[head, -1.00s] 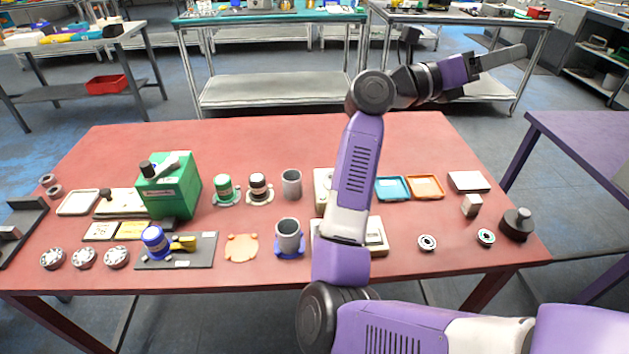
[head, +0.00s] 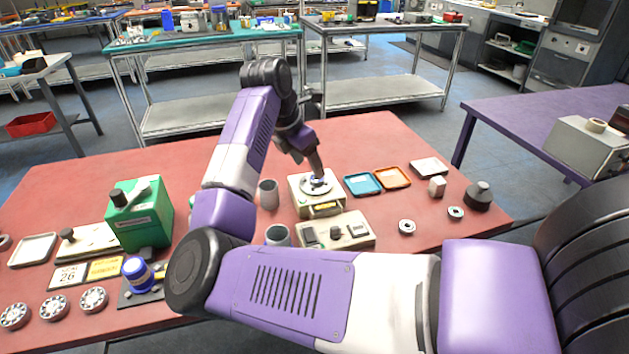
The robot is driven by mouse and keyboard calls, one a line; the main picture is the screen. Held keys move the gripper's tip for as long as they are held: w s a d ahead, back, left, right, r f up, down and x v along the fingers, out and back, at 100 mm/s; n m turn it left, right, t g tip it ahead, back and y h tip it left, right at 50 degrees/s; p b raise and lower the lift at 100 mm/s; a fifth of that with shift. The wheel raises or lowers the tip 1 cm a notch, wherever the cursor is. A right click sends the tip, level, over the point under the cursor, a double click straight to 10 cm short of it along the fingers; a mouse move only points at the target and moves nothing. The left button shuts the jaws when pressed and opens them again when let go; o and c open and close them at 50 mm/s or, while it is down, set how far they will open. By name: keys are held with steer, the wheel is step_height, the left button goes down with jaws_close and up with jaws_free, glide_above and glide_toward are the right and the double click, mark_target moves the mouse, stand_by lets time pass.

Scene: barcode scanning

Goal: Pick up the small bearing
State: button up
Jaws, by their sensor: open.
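Two small ring-shaped bearings lie flat on the right part of the red table. One silver bearing with a dark centre (head: 407,227) is nearer, and one with a greenish ring (head: 455,213) is a little behind and to its right. I cannot tell which one the task means. My gripper (head: 317,172) points down over the round plate of a cream device (head: 304,203), left of both bearings. It is open. Its fingertips are small and partly merge with the plate, so I cannot tell whether anything lies between them.
A cream control box (head: 356,236) stands in front of the device. Blue (head: 362,184) and orange (head: 393,177) trays lie to its right. A white block (head: 437,187) and a dark weight (head: 479,195) stand near the bearings. Larger bearings (head: 53,306) and a green box (head: 140,215) are at left.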

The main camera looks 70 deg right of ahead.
mark_target(314, 179)
steer(key=x, duration=0.5)
steer(key=shift+d+f, duration=0.25)
steer(key=shift+d, duration=0.1)
jaws_close()
steer(key=shift+r, duration=0.1)
